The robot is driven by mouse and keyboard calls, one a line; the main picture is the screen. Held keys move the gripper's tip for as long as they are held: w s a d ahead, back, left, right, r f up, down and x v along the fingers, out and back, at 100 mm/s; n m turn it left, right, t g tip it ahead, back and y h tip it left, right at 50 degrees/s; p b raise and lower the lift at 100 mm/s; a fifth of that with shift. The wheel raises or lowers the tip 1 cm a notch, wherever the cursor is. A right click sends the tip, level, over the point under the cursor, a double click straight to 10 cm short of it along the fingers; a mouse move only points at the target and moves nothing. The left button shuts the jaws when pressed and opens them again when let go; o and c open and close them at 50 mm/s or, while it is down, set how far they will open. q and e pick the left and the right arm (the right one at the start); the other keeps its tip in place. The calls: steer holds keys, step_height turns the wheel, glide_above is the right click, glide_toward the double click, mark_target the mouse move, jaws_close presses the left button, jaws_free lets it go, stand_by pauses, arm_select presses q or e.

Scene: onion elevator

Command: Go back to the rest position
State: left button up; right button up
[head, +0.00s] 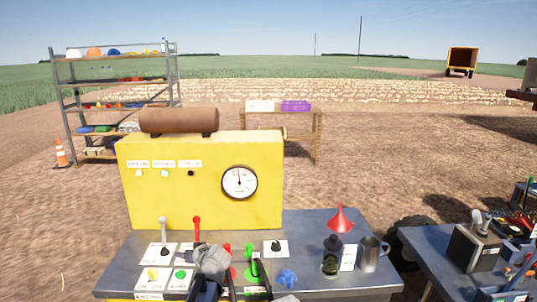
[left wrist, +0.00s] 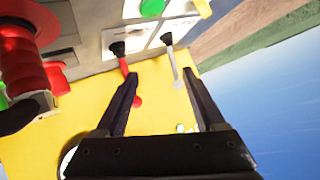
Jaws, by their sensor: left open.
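My left gripper (left wrist: 161,73) is open in the left wrist view, its two dark fingers apart with nothing clamped between them. A red lever (left wrist: 125,68) rises close by the left finger, partly behind it; whether they touch I cannot tell. A white lever (left wrist: 173,62) shows near the right finger. In the head view the grey end of my left arm (head: 210,260) is low over the control table, in front of the red lever (head: 196,230) and the pale lever (head: 163,232). The fingers are not clear there. My right gripper is not visible.
A yellow machine (head: 205,207) with a gauge (head: 239,182) stands behind the levers. A green lever (head: 255,267), dark bottle (head: 330,258), red funnel (head: 341,218) and metal mug (head: 369,254) stand on the table. A second table (head: 430,250) with tools is at the right.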

arm_select(q)
steer(key=s+d+f+m+g+h, duration=0.2)
steer(key=s+d, duration=0.4)
steer(key=s, duration=0.4)
steer(key=s+d+f+m+g+h+p, duration=0.1)
steer(key=s+d+f+m+g+h, duration=0.1)
steer(key=s+d, duration=0.5)
steer(key=s+d+f+m+g+h, duration=0.2)
steer(key=s+d, duration=0.5)
steer(key=s, duration=0.7)
step_height(320, 180, down, 3)
steer(key=m+g, duration=0.1)
steer(key=g, duration=0.2)
steer(key=shift+d+m+h+p, duration=0.25)
steer(key=shift+m+h+p, duration=0.05)
steer(key=shift+m+p, duration=0.1)
steer(key=shift+r, duration=0.1)
